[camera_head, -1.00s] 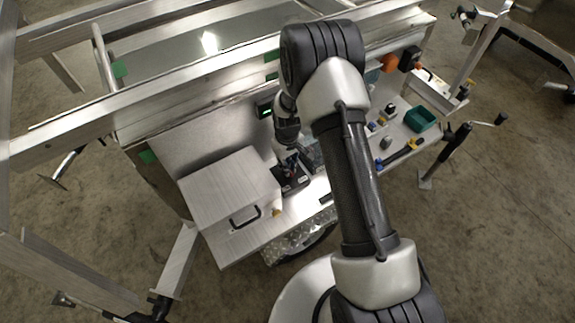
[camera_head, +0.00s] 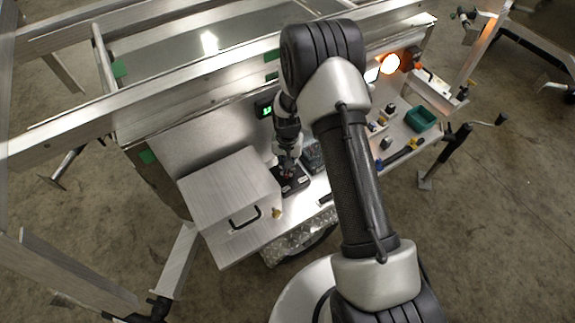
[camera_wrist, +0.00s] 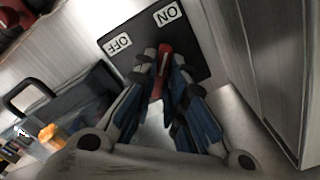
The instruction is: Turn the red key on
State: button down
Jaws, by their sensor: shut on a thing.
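The red key (camera_wrist: 163,55) stands on a black switch plate (camera_wrist: 190,55) with white OFF and ON labels, seen in the wrist view. Its far end lies between the two labels, nearer ON. My gripper (camera_wrist: 163,82) is shut on the red key, with a finger on each side of it. In the head view my gripper (camera_head: 289,163) is over the black plate (camera_head: 292,183), and the key is mostly hidden behind it.
A metal box with a black handle (camera_head: 245,218) stands left of the plate. An orange lamp (camera_head: 390,64) glows at the back right. A green display (camera_head: 266,111) is lit behind my gripper. A teal bin (camera_head: 420,118) and small parts lie to the right.

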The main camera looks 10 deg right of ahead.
jog(key=shift+m, duration=0.4)
jog(key=c, duration=1.6)
grip_release()
jog(key=shift+c, duration=0.2)
jog(key=shift+r, duration=0.1)
notch_tip(320, 180, up, 12)
